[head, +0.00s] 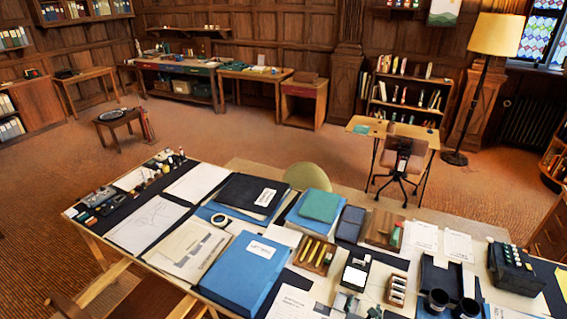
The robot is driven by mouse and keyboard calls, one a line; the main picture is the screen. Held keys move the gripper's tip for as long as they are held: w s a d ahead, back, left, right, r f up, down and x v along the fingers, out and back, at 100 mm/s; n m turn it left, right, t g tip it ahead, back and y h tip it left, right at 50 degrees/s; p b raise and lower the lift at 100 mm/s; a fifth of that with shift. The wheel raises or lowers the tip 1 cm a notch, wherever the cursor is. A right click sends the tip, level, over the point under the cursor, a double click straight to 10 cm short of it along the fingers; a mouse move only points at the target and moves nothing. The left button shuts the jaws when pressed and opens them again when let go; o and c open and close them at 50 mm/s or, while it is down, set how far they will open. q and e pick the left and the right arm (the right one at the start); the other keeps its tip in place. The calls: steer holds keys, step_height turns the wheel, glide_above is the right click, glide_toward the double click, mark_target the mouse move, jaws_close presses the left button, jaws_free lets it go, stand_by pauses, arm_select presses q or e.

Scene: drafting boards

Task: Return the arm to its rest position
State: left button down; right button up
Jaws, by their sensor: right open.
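My right gripper (359,307) shows only in part, low at the bottom edge of the head view, right of the middle. Its grey and dark fingertips stand apart with nothing clear between them. They are over the near side of the long drafting table (262,232), close to a white-topped dark box (355,274). The rest of the right arm is out of the picture. My left gripper and arm are not in view.
The table is crowded: a blue folder (245,272), a wooden tray with yellow sticks (315,253), a stamp rack (397,290), two dark cups (438,300) and a dark case (515,268). An office chair (401,165) stands beyond. Open carpet (220,135) lies behind the table.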

steer(key=s+f+m+g+y, duration=0.1)
steer(key=s+f+m+g, duration=0.15)
steer(key=s+m, duration=0.45)
steer(key=s+f+m+g+y, duration=0.2)
steer(key=s+f+m, duration=0.2)
steer(key=s+m, duration=0.3)
steer(key=s+d+f+m+g, duration=0.1)
steer(key=s+d+m, duration=0.2)
steer(key=s+m, duration=0.35)
steer(key=s+d+m+g+y, duration=0.1)
steer(key=s+d+m, duration=0.1)
steer(key=s+m, duration=0.4)
steer(key=s+d+f+m+g, duration=0.1)
steer(key=s+d+m, duration=0.2)
steer(key=s+m, duration=0.3)
step_height(320, 180, down, 30)
steer(key=s+a+n+g+y+b, duration=0.1)
steer(key=s+a+n, duration=0.1)
steer(key=s+n, duration=0.1)
arm_select(q)
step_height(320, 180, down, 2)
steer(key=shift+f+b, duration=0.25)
steer(key=shift+b, duration=0.55)
arm_select(e)
steer(key=s+f+g, duration=0.1)
steer(key=s+f, duration=1.8)
steer(key=f, duration=0.1)
